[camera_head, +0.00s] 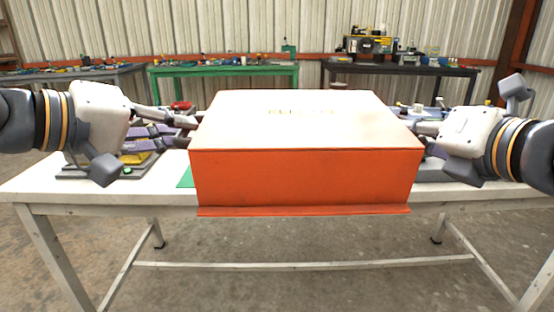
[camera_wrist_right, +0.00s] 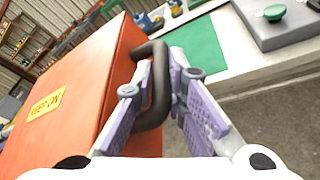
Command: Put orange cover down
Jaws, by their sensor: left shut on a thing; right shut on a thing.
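The orange cover (camera_head: 305,178) is a large box with a paler top and a flange along its lower front. It is level in the middle of the head view, between my two grippers. My left gripper (camera_head: 188,130) is shut on its left side; the grip point is partly hidden. My right gripper (camera_head: 426,132) is at its right side. In the right wrist view, the fingers of my right gripper (camera_wrist_right: 160,88) are shut on a black handle (camera_wrist_right: 155,95) of the orange cover (camera_wrist_right: 85,95), which bears a yellow label. Contact between cover and table cannot be told.
The white table (camera_head: 60,188) spans the view; the cover hides its middle. A green mat (camera_wrist_right: 198,48) and a grey box with a green button (camera_wrist_right: 275,22) show in the right wrist view. Cluttered green (camera_head: 225,70) and black (camera_head: 400,69) benches stand behind.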

